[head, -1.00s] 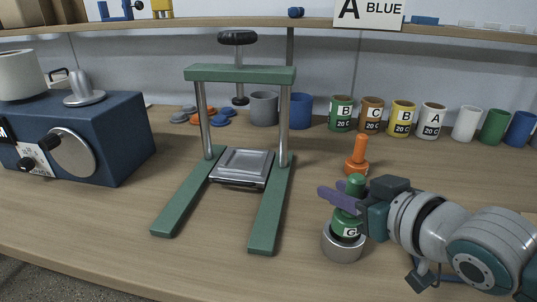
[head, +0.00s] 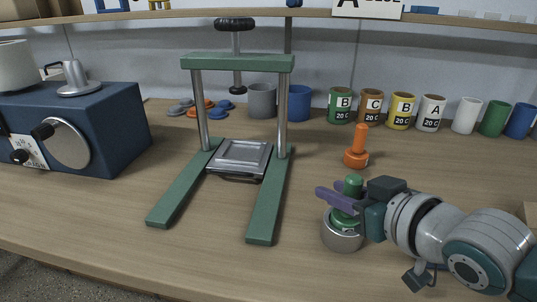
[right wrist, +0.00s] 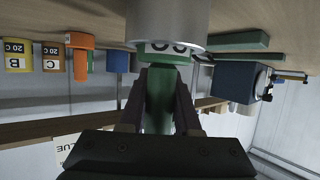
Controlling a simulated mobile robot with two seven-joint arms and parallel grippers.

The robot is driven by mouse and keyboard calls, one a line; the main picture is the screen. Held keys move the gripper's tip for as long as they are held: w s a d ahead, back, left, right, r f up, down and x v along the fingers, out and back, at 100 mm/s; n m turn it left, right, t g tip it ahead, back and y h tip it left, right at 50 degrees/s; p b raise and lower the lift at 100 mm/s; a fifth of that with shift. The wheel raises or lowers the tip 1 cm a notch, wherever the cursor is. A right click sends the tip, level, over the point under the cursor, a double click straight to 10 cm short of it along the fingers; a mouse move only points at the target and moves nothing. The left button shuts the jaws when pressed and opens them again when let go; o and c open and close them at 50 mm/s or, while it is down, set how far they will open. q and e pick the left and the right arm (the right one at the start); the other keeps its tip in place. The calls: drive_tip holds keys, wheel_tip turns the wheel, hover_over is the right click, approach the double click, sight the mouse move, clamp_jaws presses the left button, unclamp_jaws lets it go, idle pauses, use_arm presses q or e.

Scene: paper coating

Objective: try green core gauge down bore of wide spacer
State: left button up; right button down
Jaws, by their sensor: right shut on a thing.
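The green core gauge (head: 353,187) stands upright over the wide spacer (head: 342,238), a short grey ring on the bench. My right gripper (head: 336,198) is shut on the gauge's upper part with purple fingers. The gauge's lower body sits down in the spacer's bore, out of sight. The right wrist view is upside down; it shows the green gauge (right wrist: 160,100) between my fingers (right wrist: 160,82) and its wider labelled part at the rim of the spacer (right wrist: 168,25). How deep it sits is hidden. My left gripper is not in view.
An orange gauge (head: 357,155) stands just behind. A green press frame (head: 237,62) stands left of the spacer, and a blue machine (head: 105,135) is farther left. Coloured cups, including a yellow one (head: 401,112), line the back. The bench front between press and spacer is clear.

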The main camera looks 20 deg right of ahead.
drive_tip(key=shift+f+b, duration=0.85)
drive_tip(key=shift+f, duration=0.25)
drive_tip(key=c, duration=0.5)
unclamp_jaws()
drive_tip(key=shift+c, duration=0.2)
drive_tip(key=p+v, duration=0.2)
drive_tip(key=v, duration=0.8)
drive_tip(key=shift+p, duration=0.35)
